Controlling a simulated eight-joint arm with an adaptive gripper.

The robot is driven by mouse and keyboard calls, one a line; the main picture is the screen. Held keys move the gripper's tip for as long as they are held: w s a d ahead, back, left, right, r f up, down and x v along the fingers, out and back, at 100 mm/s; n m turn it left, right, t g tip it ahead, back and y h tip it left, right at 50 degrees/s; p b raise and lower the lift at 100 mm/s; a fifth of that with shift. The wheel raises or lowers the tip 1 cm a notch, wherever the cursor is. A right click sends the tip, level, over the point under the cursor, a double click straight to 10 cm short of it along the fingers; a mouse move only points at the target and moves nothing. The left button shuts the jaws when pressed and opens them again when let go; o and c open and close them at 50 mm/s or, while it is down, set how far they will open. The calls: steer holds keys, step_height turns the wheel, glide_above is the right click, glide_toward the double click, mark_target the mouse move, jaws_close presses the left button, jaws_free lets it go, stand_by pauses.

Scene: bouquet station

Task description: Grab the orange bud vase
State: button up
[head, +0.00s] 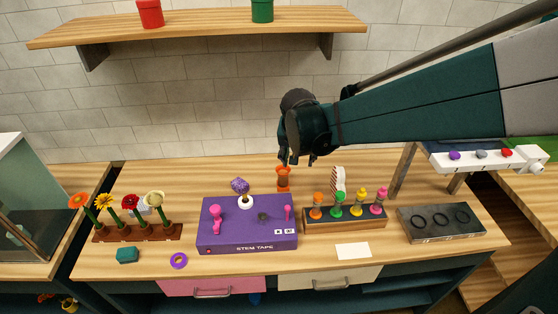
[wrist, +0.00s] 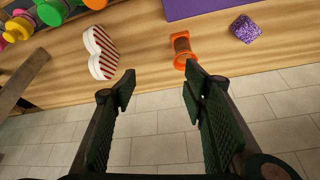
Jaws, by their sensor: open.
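The orange bud vase (head: 284,181) stands at the back of the wooden table, behind the gap between the purple stem tape box and the bottle rack. In the wrist view the orange vase (wrist: 182,46) shows just beyond the tip of the right-hand finger, with its dark middle visible. My gripper (head: 297,161) is above and slightly right of the vase in the head view. In the wrist view my gripper (wrist: 158,88) is open, with nothing between its fingers. The vase is left uncovered by the fingers there, apart from its lower edge close to the right fingertip.
The purple stem tape box (head: 247,228) is in front and left. The rack of coloured bottles (head: 345,221) is in front and right. A red-and-white striped object (wrist: 100,52) stands beside the vase. A purple glittery block (wrist: 245,28) is on its other side. A shelf (head: 200,27) hangs above.

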steer(key=m, duration=0.1)
glide_toward(283, 172)
steer(key=shift+s+a+f+g+h, duration=0.15)
steer(key=shift+s+a+g+h, duration=0.15)
steer(key=shift+s+h, duration=0.1)
steer(key=shift+w, duration=0.1)
steer(key=shift+x, duration=1.25)
steer(key=shift+d, duration=0.1)
steer(key=shift+x, duration=2.6)
steer(key=shift+c, duration=0.6)
